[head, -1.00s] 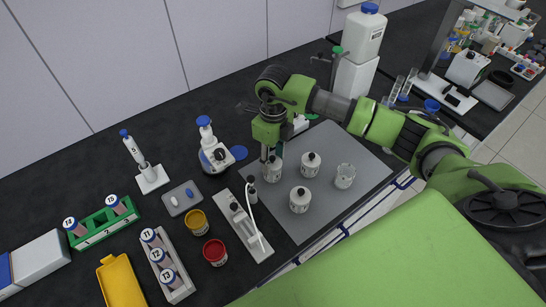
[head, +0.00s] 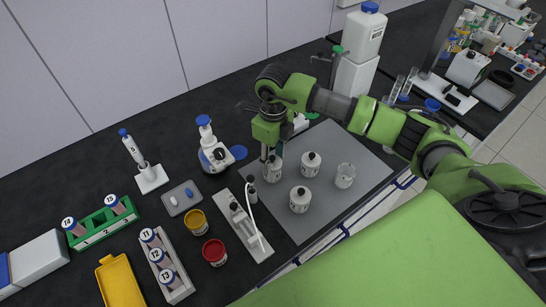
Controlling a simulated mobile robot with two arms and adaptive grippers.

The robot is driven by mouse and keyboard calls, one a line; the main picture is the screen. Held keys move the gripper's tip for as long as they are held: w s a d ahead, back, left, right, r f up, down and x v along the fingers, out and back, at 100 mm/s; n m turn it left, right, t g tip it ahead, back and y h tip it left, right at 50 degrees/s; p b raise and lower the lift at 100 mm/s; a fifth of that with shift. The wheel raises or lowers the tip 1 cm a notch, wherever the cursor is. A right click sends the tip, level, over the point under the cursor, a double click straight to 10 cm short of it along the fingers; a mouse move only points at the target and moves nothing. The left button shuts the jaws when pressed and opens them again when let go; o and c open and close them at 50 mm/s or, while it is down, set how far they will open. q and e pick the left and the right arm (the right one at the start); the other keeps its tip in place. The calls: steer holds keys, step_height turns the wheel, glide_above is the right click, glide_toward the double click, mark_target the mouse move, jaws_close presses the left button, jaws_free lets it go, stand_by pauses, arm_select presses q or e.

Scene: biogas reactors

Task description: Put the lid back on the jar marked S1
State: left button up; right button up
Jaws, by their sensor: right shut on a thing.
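My right gripper (head: 268,155) points down over a small white jar (head: 273,174) at the left of the grey mat (head: 327,137). Its fingers are shut on what looks like the lid, at the top of this jar. The fingers hide most of the lid, so I cannot tell whether it sits flat on the rim. Two similar jars, one behind on the right (head: 310,165) and one in front (head: 300,201), have white lids with black knobs. The jar markings are too small to read. My left gripper is not in view.
An open glass beaker (head: 345,176) stands on the mat to the right. A blue-topped dispenser bottle (head: 211,150), a white tray (head: 246,229) with a tube, and yellow (head: 196,222) and red (head: 215,252) pots stand to the left.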

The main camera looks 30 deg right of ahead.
steer(key=shift+f+b, duration=0.2)
steer(key=shift+b, duration=0.3)
stand_by(1.2)
stand_by(0.3)
steer(key=o, duration=0.9)
steer(key=shift+o, duration=0.2)
steer(key=o, duration=0.5)
steer(key=shift+c, duration=0.2)
steer(key=shift+r, duration=0.15)
steer(key=shift+r+p, duration=1.95)
steer(key=shift+r, duration=1.45)
